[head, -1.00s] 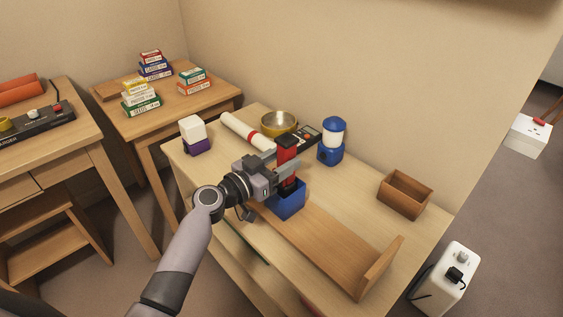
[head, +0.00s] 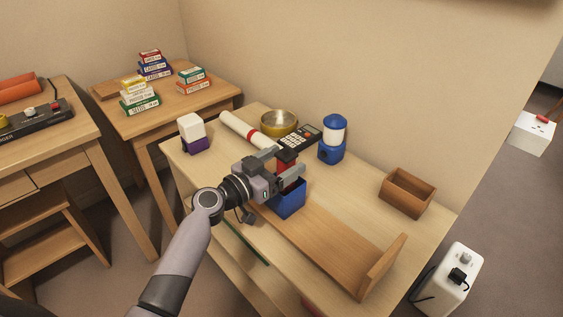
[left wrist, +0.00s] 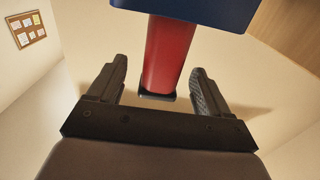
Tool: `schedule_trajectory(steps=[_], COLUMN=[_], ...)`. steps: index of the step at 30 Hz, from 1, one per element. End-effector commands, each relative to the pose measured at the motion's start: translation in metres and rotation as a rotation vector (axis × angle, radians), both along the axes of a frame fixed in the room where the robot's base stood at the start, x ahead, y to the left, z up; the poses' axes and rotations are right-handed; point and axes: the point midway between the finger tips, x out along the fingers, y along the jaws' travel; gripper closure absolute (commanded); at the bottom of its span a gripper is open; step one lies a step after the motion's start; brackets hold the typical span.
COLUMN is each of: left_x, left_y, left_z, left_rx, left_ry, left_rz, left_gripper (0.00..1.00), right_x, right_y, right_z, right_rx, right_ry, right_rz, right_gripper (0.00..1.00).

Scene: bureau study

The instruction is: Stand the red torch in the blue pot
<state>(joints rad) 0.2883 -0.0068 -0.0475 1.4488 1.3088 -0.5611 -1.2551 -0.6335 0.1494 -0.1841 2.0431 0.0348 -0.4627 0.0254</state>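The red torch (head: 286,164) stands in the blue pot (head: 289,204), its lower part hidden inside. The pot stands on the wooden table. My left gripper (head: 290,161) is just above the pot, with its fingers apart on either side of the torch. In the left wrist view the torch (left wrist: 168,50) is between the open fingers (left wrist: 160,66), with gaps on both sides. Its black end shows there, and the blue pot (left wrist: 190,10) is at the top edge. My right gripper is not in view.
A calculator (head: 299,142), a blue-and-white lantern (head: 332,140), a yellow bowl (head: 280,123) and a rolled paper (head: 240,128) are behind the pot. A wooden shelf piece (head: 330,246) lies beside it. A brown box (head: 406,194) is at the right.

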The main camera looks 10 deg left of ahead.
Motion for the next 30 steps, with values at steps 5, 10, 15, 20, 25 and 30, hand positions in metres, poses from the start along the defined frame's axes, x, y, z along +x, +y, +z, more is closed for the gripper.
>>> schedule_trajectory(steps=[5,10,15,20,25,30], left_x=[-0.002,-0.014,-0.034,-0.05,-0.058,-0.06], left_y=[0.001,0.01,0.023,0.034,0.039,0.04], left_z=[-0.002,-0.002,-0.002,-0.002,-0.001,0.0], left_rx=[0.001,0.003,0.003,0.003,0.001,0.0], left_ry=[0.003,0.001,0.001,0.001,0.001,0.0], left_rz=[0.0,0.001,0.001,0.002,0.001,0.0], left_gripper=[0.21,0.21,0.21,0.21,0.21,0.21], right_x=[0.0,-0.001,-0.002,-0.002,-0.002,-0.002], right_y=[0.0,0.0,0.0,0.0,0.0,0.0], right_z=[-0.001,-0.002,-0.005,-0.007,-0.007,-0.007], right_rx=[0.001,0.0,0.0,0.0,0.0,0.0], right_ry=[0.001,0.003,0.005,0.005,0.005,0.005], right_rz=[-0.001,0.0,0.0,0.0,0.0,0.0], right_gripper=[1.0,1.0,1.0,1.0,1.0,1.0])
